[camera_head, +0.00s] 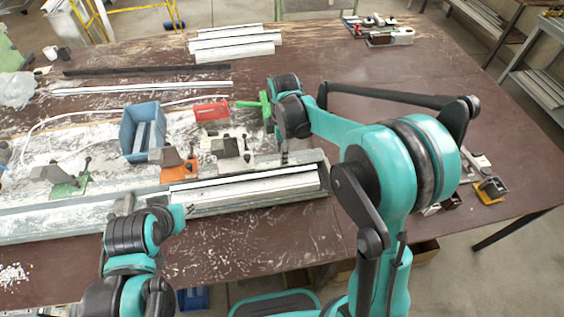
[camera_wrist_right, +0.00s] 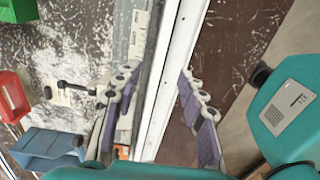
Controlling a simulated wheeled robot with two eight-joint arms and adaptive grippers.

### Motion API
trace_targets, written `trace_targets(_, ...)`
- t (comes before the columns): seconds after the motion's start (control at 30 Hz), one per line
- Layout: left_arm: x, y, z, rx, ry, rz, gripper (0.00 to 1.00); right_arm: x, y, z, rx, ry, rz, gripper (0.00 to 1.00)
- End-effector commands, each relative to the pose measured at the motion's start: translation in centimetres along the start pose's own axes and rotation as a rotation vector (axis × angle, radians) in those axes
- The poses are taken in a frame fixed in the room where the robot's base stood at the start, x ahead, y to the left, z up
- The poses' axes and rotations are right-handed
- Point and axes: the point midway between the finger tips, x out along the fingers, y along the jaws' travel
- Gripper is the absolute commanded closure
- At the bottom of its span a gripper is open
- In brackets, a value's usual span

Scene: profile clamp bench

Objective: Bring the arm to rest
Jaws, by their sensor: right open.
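My right arm reaches in from the lower right of the head view over the bench. Its gripper (camera_head: 284,156) points down at the right end of the long grey channel. In the right wrist view the right gripper (camera_wrist_right: 162,95) is open. Its two purple-padded fingers are spread on either side of a white profile (camera_wrist_right: 166,80); whether they touch it I cannot tell. The profile (camera_head: 245,187) lies lengthwise in the channel in the head view. My left arm is at the lower left, near the channel's front edge; its fingers cannot be made out.
A blue bin (camera_head: 129,135), a red box (camera_head: 211,111), an orange clamp (camera_head: 175,166) and a green-based clamp (camera_head: 69,184) stand near the channel. White profiles (camera_head: 235,42) lie at the back. The brown tabletop (camera_head: 330,62) is clear at the back centre.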

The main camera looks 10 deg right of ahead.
Motion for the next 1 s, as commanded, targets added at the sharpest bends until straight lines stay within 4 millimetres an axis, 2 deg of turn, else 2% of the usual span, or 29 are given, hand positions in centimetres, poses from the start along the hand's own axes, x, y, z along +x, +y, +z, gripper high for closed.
trace_targets(0.1,0.0,0.0,0.0,0.000,0.000,0.000,0.69,-1.8,0.0,0.0,0.000,0.000,0.000,0.59)
trace_targets(0.2,0.0,0.0,0.0,0.000,0.000,0.000,0.69,-2.6,0.0,0.0,0.000,0.000,0.000,0.59)
trace_targets(0.57,0.3,0.0,0.2,0.000,0.000,0.000,0.69,-3.1,-0.4,0.2,0.030,0.002,0.013,0.59)
trace_targets(0.77,2.0,0.0,1.4,0.000,0.000,0.000,0.69,-3.8,-3.4,1.6,0.267,0.024,0.106,0.59)
trace_targets(1.0,4.4,0.0,3.1,0.000,0.000,0.000,0.69,-3.7,-8.6,3.8,0.681,0.109,0.262,0.59)
